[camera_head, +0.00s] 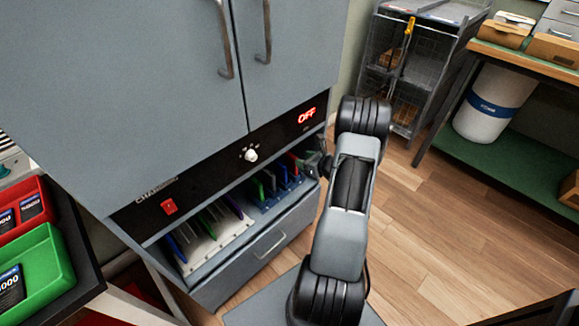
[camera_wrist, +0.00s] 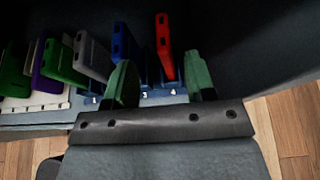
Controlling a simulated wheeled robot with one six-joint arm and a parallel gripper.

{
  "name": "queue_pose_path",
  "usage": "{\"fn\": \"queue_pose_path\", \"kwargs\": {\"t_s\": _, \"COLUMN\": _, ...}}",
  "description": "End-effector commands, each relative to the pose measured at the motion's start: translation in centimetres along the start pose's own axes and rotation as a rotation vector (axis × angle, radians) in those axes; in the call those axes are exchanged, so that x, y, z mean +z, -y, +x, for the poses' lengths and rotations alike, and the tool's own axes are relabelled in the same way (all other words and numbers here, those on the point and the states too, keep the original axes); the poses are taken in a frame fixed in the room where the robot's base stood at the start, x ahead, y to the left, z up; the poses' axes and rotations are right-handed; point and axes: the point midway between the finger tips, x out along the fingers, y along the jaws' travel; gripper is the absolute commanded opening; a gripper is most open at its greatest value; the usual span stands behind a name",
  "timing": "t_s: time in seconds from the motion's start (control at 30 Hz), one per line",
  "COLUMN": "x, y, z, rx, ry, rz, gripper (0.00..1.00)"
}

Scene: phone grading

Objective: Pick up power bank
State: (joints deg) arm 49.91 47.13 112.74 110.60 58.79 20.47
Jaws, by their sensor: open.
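Several slim upright slabs in different colours stand in slots inside the charging cabinet; which one is the power bank I cannot tell for sure. In the wrist view a red slab (camera_wrist: 164,48) stands in the gap between my gripper's fingers, slightly ahead of their tips. My gripper (camera_wrist: 158,80) is open and holds nothing. A blue slab (camera_wrist: 126,44) is just beyond the left finger, with a grey one (camera_wrist: 92,56) further left. In the head view my gripper (camera_head: 316,163) is at the right end of the cabinet opening, partly hidden by my arm.
The cabinet's blue slot rack (camera_head: 272,201) and white slot rack (camera_head: 225,232) sit under a control panel (camera_head: 240,155) reading OFF. A red bin (camera_head: 42,205) and a green bin (camera_head: 60,255) with labelled boxes stand at left. Wood floor (camera_head: 430,230) is clear at right.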

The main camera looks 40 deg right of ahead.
Motion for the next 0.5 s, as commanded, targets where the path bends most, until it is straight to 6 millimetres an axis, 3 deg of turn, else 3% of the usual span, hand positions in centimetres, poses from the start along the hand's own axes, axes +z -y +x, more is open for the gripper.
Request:
{"fn": "queue_pose_path", "kwargs": {"t_s": 0.13, "x": -0.2, "y": 0.1, "z": 2.1, "rx": -0.002, "ry": 0.000, "rz": 0.000, "gripper": 0.50}}
{"fn": "queue_pose_path", "kwargs": {"t_s": 0.5, "x": -0.5, "y": 0.0, "z": 4.9, "rx": 0.001, "ry": 0.000, "rz": -0.001, "gripper": 0.50}}
